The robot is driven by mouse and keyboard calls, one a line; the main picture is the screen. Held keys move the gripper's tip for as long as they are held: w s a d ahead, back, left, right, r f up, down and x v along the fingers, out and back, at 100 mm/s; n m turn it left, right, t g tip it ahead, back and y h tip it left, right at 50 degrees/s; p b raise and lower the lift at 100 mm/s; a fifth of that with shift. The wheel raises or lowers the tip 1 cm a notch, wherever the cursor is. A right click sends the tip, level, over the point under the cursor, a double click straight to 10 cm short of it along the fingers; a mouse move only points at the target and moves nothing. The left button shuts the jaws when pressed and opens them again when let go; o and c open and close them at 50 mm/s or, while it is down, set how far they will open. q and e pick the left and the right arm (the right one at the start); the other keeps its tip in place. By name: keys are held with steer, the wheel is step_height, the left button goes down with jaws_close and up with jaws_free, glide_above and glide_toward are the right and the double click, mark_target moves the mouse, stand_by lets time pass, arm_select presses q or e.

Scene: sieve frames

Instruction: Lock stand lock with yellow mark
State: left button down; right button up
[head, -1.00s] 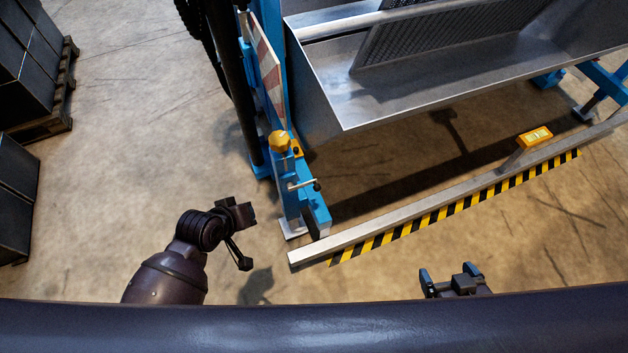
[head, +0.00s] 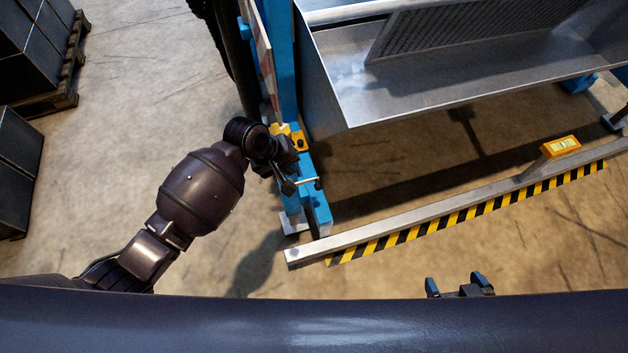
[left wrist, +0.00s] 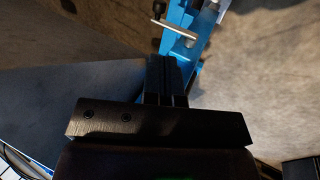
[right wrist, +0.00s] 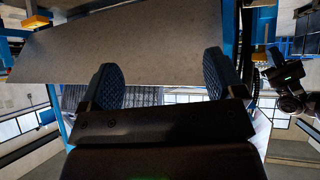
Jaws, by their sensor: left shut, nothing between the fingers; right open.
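The blue stand leg (head: 318,207) stands at the left end of the metal frame. Yellow parts (head: 298,140) show on it, partly hidden behind my left gripper. Below them a silver crossbar handle (head: 308,181) with a dark end sticks out from the leg. My left gripper (head: 288,187) is shut and empty, just left of this handle. In the left wrist view its closed fingers (left wrist: 165,75) point toward the blue leg, and the silver handle (left wrist: 178,30) shows beyond them, apparently apart. My right gripper (head: 457,284) is open and empty near the bottom; its spread fingers fill the right wrist view (right wrist: 162,78).
A metal rail (head: 420,222) with yellow-black striping runs along the front, bearing a yellow level box (head: 561,146). A steel trough (head: 440,90) hangs behind it. Dark crates on pallets (head: 62,80) stand far left. The floor left of the leg is clear.

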arm_select(q)
steer(key=shift+f, duration=0.1)
steer(key=b, duration=0.3)
glide_toward(316, 186)
steer(key=b+x, duration=0.1)
steer(key=x, duration=0.3)
steer(key=b+x, duration=0.1)
steer(key=x, duration=0.1)
steer(key=shift+s+d+f+b, duration=0.15)
steer(key=shift+s+f+b, duration=0.1)
steer(key=shift+b, duration=0.05)
steer(key=shift+w+d+f, duration=0.2)
steer(key=shift+d+f, duration=0.1)
steer(key=shift+f, duration=0.15)
arm_select(e)
steer(key=f, duration=0.1)
steer(key=f+n, duration=0.1)
steer(key=shift+w+a+f, duration=0.4)
arm_select(q)
steer(key=shift+r, duration=0.1)
steer(key=shift+w, duration=0.1)
arm_select(e)
steer(key=shift+d+r, duration=0.15)
